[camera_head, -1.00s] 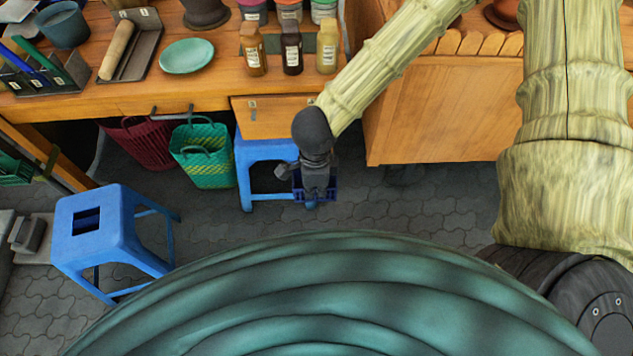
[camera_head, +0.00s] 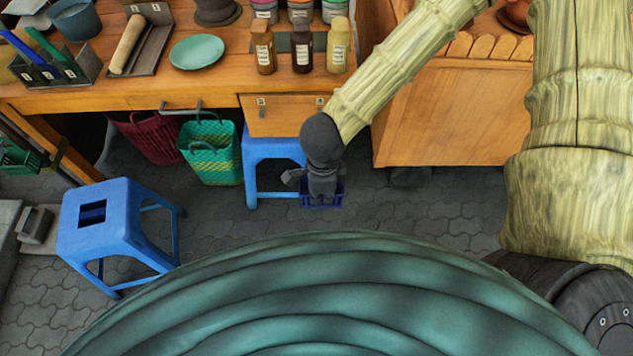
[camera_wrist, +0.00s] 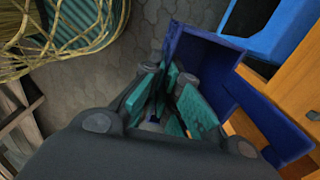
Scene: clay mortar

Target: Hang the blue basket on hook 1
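The blue basket (camera_head: 322,201) is a small dark blue container low in front of the wooden bench, beside a blue stool. My gripper (camera_head: 322,186) is directly above it and hides much of it. In the wrist view the basket's dark blue walls (camera_wrist: 265,108) lie just beyond and to the right of the fingers. My gripper's teal finger pads (camera_wrist: 172,98) are close together and appear shut on part of the basket; the exact contact is hidden. A dark metal hook (camera_head: 181,108) sticks out from the bench front above a green basket. I cannot read any hook number.
A green basket (camera_head: 211,152) and a dark red basket (camera_head: 150,137) are under the bench edge. One blue stool (camera_head: 270,150) stands beside my gripper, another (camera_head: 115,215) at left. A wooden cabinet (camera_head: 445,115) is at right. Grey paving (camera_head: 225,215) is clear between the stools.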

